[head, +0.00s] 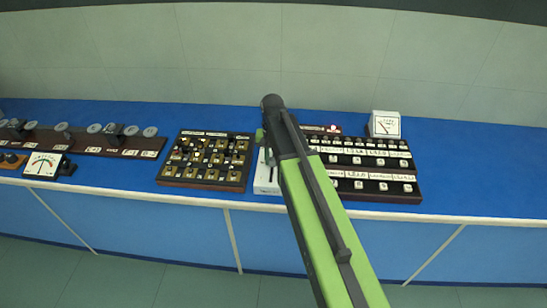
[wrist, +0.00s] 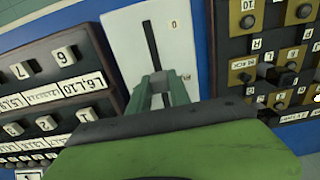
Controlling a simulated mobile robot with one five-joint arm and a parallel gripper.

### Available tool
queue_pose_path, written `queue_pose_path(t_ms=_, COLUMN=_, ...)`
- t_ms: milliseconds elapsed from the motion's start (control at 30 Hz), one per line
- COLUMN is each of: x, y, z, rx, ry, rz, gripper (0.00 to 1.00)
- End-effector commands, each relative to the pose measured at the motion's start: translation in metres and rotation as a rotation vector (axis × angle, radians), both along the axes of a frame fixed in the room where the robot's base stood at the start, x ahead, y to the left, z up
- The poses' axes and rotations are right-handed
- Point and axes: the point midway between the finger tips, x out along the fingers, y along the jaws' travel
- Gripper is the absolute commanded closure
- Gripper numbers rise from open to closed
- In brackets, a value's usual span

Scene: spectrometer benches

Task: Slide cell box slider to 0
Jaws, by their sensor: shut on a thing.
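The cell box is a white panel with a long dark slot (wrist: 150,45). A "0" mark (wrist: 173,25) is printed beside the slot near its far end in the wrist view. In the head view a strip of the white panel (head: 264,178) shows beside my arm, between two boards. My gripper (wrist: 158,80) is over the slot, its two green fingers close together and shut on the slider. The slider itself is mostly hidden between the fingers, apart from the "0" mark. In the head view my gripper (head: 261,136) is largely hidden by the arm.
A dark board with brass-coloured switches (head: 207,158) stands close left of the panel in the head view. A board with white number keys (head: 375,170) stands close right. A white meter (head: 385,124) sits behind that. Another meter (head: 42,165) is at far left on the blue bench.

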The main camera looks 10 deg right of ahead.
Motion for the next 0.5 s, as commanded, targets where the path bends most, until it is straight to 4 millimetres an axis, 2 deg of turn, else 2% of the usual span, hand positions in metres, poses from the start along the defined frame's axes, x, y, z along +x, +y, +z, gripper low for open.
queue_pose_path(t_ms=33, x=-0.013, y=0.003, z=0.0, rx=0.0, ry=0.002, rz=0.001, gripper=1.0)
queue_pose_path(t_ms=267, x=-0.063, y=0.019, z=0.0, rx=0.0, ry=0.003, rz=0.001, gripper=1.0)
queue_pose_path(t_ms=333, x=-0.07, y=0.021, z=0.0, rx=0.0, ry=0.002, rz=0.001, gripper=1.0)
queue_pose_path(t_ms=500, x=-0.071, y=0.023, z=0.0, rx=0.001, ry=0.006, rz=0.001, gripper=1.0)
